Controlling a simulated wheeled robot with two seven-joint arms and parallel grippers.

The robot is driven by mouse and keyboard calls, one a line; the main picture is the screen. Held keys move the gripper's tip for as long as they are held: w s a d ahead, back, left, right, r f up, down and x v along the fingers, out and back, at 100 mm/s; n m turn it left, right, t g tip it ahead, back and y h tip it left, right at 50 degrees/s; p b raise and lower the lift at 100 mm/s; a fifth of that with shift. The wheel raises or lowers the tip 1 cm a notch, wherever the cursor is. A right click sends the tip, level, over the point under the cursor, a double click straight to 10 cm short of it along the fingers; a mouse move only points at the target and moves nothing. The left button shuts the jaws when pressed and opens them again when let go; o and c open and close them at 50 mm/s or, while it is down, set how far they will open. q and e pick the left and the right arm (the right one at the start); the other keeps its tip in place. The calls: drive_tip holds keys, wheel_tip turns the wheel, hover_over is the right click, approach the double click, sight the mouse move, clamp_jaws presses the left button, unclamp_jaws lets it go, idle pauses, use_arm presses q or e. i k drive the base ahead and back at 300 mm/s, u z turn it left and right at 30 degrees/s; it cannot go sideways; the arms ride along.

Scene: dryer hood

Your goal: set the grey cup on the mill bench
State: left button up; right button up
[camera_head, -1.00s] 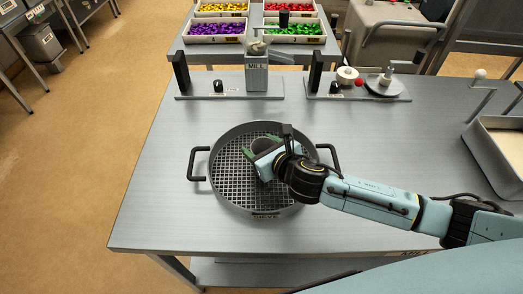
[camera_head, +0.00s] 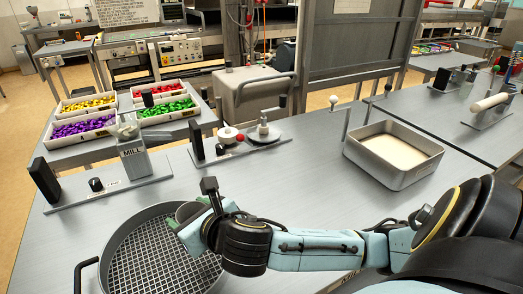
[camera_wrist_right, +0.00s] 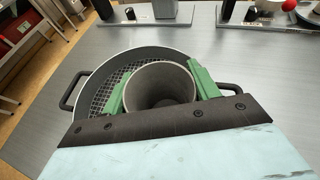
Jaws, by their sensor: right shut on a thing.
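The grey cup (camera_wrist_right: 158,86) is between the green fingers of my right gripper (camera_wrist_right: 160,90) in the right wrist view, with its open mouth toward the camera. My right gripper is shut on it. In the head view the right gripper (camera_head: 192,226) is over the right part of the round sieve (camera_head: 112,238), and the cup (camera_head: 188,211) is mostly hidden by the gripper. I cannot tell whether the cup touches the mesh. The mill (camera_head: 131,150) stands on its base plate on the grey bench (camera_head: 290,200). My left gripper is not in view.
A rig with a round plate and red knob (camera_head: 240,138) stands right of the mill. A metal tray of pale material (camera_head: 393,152) is at the right. Bins of coloured pieces (camera_head: 84,128) stand beyond. Bare bench lies between the sieve and the tray.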

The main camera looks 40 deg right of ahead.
sight(338, 221)
drive_tip(key=u, duration=0.25)
drive_tip(key=k, duration=0.7)
drive_tip(key=z, duration=1.05)
drive_tip(key=i, duration=0.5)
drive_tip(key=u, duration=0.05)
